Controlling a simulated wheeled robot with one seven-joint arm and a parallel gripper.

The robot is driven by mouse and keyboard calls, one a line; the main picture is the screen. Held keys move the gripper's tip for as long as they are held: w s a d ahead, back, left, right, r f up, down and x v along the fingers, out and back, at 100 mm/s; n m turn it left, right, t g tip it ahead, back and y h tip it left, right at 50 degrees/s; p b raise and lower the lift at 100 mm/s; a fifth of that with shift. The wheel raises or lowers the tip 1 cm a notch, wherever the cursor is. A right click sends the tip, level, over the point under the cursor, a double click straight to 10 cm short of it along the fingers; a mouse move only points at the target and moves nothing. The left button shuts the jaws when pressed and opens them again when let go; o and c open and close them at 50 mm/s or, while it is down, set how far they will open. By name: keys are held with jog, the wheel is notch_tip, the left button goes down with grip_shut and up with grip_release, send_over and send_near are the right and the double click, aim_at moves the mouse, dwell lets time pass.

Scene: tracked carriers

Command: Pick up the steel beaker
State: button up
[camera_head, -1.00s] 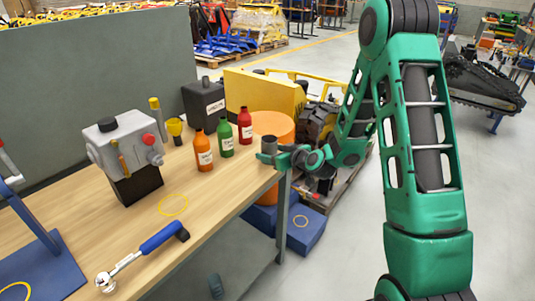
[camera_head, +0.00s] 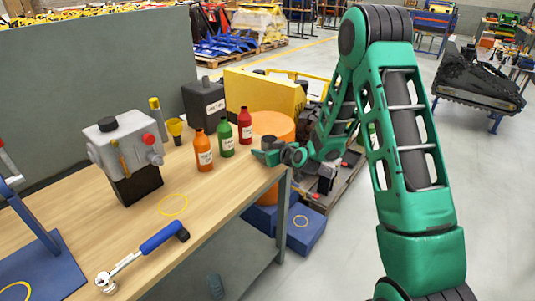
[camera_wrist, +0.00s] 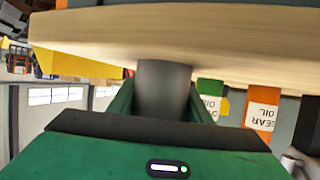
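The steel beaker (camera_wrist: 163,90) is a plain dark grey cylinder. It stands upright at the wooden bench's near right corner. In the wrist view, where the scene is upside down, it is between the two green fingers of my gripper (camera_wrist: 162,102), with little or no gap on either side. I cannot tell whether the fingers press on it. In the head view my gripper (camera_head: 266,154) is at the bench corner, and the beaker is mostly hidden by the fingers.
Red (camera_head: 245,127), green (camera_head: 225,138) and orange (camera_head: 204,151) bottles stand left of my gripper on the bench (camera_head: 215,199). A ratchet wrench (camera_head: 140,259) and a grey machine (camera_head: 123,150) are farther left. An orange drum (camera_head: 275,124) stands behind the corner.

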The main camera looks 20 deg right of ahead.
jog(key=shift+c, duration=0.7)
jog(key=shift+r, duration=0.15)
